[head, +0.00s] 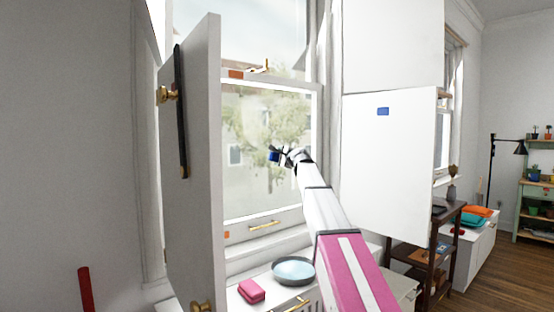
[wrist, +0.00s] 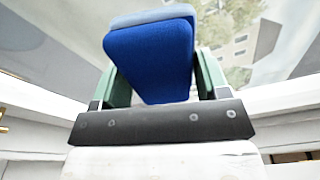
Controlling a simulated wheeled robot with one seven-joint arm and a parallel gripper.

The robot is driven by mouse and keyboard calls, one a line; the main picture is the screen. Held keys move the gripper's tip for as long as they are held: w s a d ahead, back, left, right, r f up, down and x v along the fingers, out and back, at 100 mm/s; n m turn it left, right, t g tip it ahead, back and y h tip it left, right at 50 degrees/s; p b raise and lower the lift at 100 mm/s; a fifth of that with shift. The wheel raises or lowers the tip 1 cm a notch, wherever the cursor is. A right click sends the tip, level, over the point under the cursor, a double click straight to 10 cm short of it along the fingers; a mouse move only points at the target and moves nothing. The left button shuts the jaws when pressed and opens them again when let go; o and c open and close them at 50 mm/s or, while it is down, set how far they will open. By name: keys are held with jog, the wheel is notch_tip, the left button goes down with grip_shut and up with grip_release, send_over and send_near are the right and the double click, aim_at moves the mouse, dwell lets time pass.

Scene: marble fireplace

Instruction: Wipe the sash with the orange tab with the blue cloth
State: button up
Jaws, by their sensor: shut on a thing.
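The window sash (head: 290,216) has white rails, a clear pane and a brass handle (head: 264,226) on its bottom rail. A small orange tab (head: 227,235) is at its lower left corner, and a larger orange tab (head: 236,74) is on the top rail. My gripper (head: 281,155) is in front of the middle of the pane. It is shut on the blue cloth (head: 274,157), a thick folded pad. In the wrist view the blue cloth (wrist: 150,60) sits between green fingers, its pale far face toward the glass. I cannot tell whether it touches.
A white shutter (head: 205,150) with a black strip stands open at left. A white panel (head: 390,165) with a blue tab (head: 383,111) is at right. A round dish (head: 293,271) and a pink block (head: 251,290) lie below the window. A dark shelf (head: 425,250) stands further right.

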aim_at(275, 157)
jog(key=shift+d, duration=0.15)
jog(key=shift+s+a, duration=0.45)
jog(key=shift+a, duration=0.35)
jog(key=shift+s+a, duration=0.4)
jog(key=shift+a, duration=0.35)
jog(key=shift+s+a, duration=1.05)
jog(key=shift+a, duration=0.35)
jog(key=shift+s+a, duration=1.05)
jog(key=shift+a, duration=0.3)
jog(key=shift+s+a, duration=0.6)
jog(key=shift+a, duration=0.35)
jog(key=shift+s+a, duration=0.65)
jog(key=shift+a, duration=0.3)
jog(key=shift+s+a, duration=0.6)
jog(key=shift+a, duration=0.35)
jog(key=shift+s+a, duration=0.45)
jog(key=shift+a, duration=0.35)
jog(key=shift+s+a, duration=0.4)
jog(key=shift+a, duration=0.35)
jog(key=v, duration=0.6)
jog(key=shift+w+d, duration=0.2)
jog(key=shift+d, duration=0.15)
